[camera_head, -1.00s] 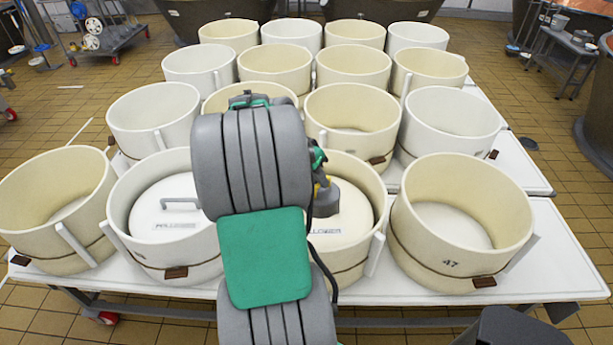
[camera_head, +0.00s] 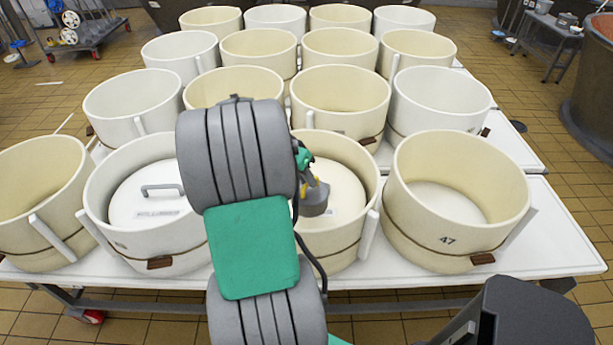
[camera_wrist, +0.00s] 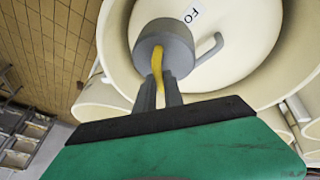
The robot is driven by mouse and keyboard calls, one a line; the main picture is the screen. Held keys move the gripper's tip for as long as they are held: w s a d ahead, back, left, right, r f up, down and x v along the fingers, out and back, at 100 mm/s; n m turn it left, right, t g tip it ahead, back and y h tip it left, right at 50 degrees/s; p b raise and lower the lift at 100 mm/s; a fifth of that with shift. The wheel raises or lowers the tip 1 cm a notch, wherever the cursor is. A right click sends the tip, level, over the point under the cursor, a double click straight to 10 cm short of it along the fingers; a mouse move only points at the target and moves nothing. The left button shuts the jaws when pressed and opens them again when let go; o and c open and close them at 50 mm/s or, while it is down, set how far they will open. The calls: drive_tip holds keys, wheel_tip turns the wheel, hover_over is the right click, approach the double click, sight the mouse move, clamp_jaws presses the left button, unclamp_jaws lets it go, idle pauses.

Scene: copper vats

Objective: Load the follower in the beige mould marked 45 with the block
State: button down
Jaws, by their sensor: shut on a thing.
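My gripper (camera_wrist: 158,88) is shut on the yellow handle of the block (camera_wrist: 168,45), a grey cylinder. In the head view the block (camera_head: 315,203) hangs upright at the beige mould (camera_head: 372,165) in the front row, left of the mould marked 47. The mould's number is hidden behind my arm. Inside it lies a white follower (camera_head: 346,196) with lettering. In the wrist view the follower (camera_wrist: 250,50) and its grey handle (camera_wrist: 211,48) show beside the block, which overlaps the follower. I cannot tell whether the block touches it.
A white mould (camera_head: 110,230) with its own follower (camera_head: 150,197) stands to the left. The beige mould marked 47 (camera_head: 440,243) stands to the right, empty. More empty moulds fill the white table (camera_head: 555,240) behind, with little room between them.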

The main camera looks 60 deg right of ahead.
drive_tip(key=shift+d+f+b, duration=0.1)
drive_tip(key=shift+f+b, duration=1.9)
drive_tip(key=shift+f, duration=0.9)
drive_tip(key=shift+f+b, duration=0.65)
drive_tip(key=shift+f, duration=0.2)
drive_tip(key=c, duration=1.4)
unclamp_jaws()
drive_tip(key=shift+o, duration=0.2)
wheel_tip(320, 180, up, 7)
drive_tip(key=p, duration=0.5)
hover_over(307, 191)
drive_tip(key=shift+a, duration=0.2)
drive_tip(key=shift+f, duration=0.1)
